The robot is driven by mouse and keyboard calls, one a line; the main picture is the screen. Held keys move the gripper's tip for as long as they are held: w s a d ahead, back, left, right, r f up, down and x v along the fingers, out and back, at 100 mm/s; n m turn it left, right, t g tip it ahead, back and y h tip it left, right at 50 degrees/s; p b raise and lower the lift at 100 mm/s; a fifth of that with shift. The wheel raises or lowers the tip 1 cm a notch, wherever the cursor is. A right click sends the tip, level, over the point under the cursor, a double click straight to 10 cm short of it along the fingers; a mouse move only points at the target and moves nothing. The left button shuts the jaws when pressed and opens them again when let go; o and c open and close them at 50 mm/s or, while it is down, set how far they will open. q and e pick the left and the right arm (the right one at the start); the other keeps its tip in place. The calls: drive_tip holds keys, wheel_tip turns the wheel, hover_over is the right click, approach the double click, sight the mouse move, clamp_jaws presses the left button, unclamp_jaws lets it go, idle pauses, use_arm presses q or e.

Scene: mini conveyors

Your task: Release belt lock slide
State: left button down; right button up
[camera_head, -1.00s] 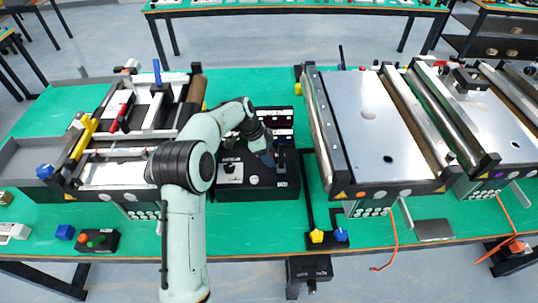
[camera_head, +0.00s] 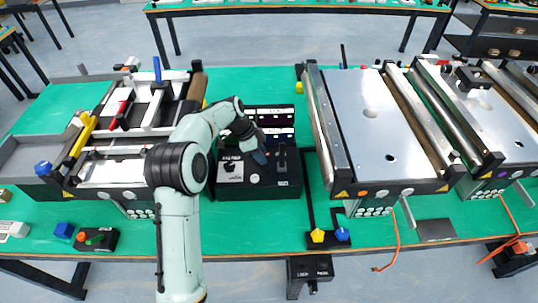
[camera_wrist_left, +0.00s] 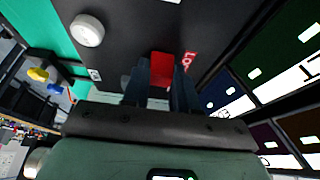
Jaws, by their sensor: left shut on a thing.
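A black control box (camera_head: 262,191) stands on the green table in the middle of the head view. My left gripper (camera_head: 260,157) is over its top, left of a dark upright lever (camera_head: 281,158). In the left wrist view, a red slide piece (camera_wrist_left: 161,67) sits between the fingers of my left gripper (camera_wrist_left: 162,82), which is shut on it. Red lettering, partly hidden and seemingly reading LOCK, is beside it on the black panel. In the head view the red piece is hidden by the gripper. My right gripper is not in view.
A conveyor with a steel plate (camera_head: 365,120) stands right of the box, another conveyor (camera_head: 110,172) left. A round white knob (camera_wrist_left: 87,30) is on the panel. Black bins (camera_head: 270,115) stand behind the box. Bare green table lies in front of it.

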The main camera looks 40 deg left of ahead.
use_arm(q)
drive_tip(key=shift+s+a, duration=0.35)
drive_tip(key=shift+a, duration=0.05)
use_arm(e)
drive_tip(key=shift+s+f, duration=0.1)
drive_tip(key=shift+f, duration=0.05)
use_arm(q)
drive_tip(key=c, duration=0.9)
unclamp_jaws()
wheel_tip(320, 180, up, 20)
drive_tip(key=p, duration=0.3)
drive_tip(key=shift+r, duration=0.1)
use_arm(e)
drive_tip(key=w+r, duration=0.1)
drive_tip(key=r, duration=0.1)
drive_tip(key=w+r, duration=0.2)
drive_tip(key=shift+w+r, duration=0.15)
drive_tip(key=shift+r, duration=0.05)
